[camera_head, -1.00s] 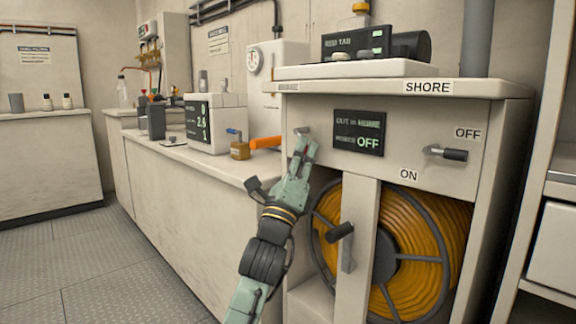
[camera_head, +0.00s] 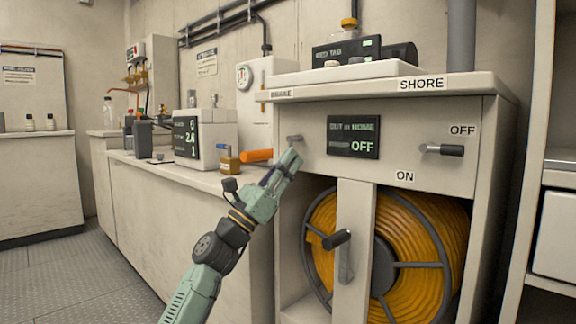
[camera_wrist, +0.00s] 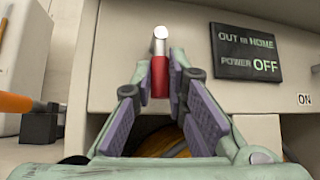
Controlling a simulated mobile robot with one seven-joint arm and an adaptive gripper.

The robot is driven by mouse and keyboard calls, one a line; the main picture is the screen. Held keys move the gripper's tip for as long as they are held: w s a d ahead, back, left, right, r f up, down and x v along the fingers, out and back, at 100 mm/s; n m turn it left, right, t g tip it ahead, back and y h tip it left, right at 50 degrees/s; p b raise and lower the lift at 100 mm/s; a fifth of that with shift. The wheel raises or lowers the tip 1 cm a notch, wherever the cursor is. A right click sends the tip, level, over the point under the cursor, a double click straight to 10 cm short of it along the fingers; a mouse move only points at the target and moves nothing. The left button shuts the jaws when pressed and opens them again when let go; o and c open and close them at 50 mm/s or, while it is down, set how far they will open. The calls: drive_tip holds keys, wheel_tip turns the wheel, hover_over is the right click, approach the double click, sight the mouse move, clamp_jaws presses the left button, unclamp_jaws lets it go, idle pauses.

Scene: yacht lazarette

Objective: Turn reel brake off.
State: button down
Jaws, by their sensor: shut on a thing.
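The reel brake lever (camera_head: 294,138) sticks out of the cabinet front, below the BRAKE label (camera_head: 282,93). In the wrist view the brake lever has a red grip (camera_wrist: 160,80) and a pale metal end (camera_wrist: 160,38). My gripper (camera_head: 291,160) is at the lever. The wrist view shows my gripper (camera_wrist: 160,72) with its fingertips shut on the red grip from both sides. The hose reel (camera_head: 422,245), wound with orange hose, sits in the open bay below. The display (camera_head: 353,137) reads OUT m HOME and POWER OFF.
A second lever (camera_head: 442,149) with a dark grip lies between the OFF and ON labels at right. A crank handle (camera_head: 337,239) juts out before the reel, by a pale upright post (camera_head: 356,205).

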drive_tip(key=shift+a, duration=0.1)
idle(0.3)
drive_tip(key=c, duration=1.6)
unclamp_jaws()
